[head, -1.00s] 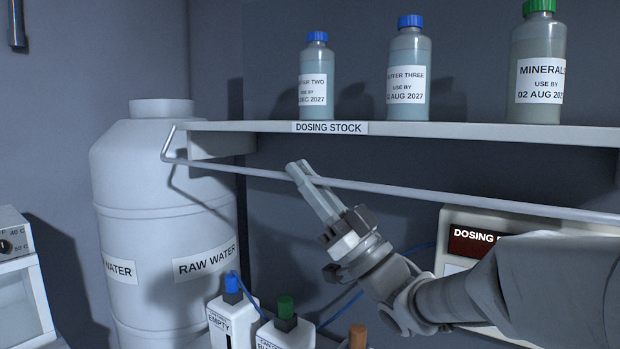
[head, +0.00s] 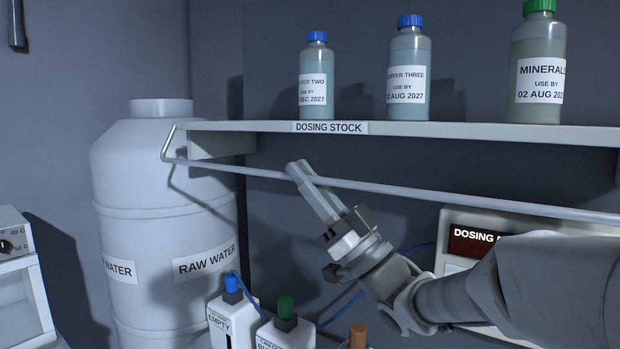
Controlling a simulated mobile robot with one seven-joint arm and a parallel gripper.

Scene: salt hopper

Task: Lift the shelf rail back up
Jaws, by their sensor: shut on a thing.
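The shelf rail (head: 430,189) is a thin grey bar that hangs below the front edge of the dosing stock shelf (head: 470,131). Its bent left arm rises to the shelf's left end. My gripper (head: 299,172) is shut on the rail, left of its middle, and reaches it from below right. The rail's right end runs out of the picture.
Bottles marked buffer two (head: 316,80), buffer three (head: 409,75) and minerals (head: 537,70) stand on the shelf above. A raw water tank (head: 165,220) stands left. Capped containers (head: 232,318) stand below. A dosing panel (head: 470,240) is behind my arm.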

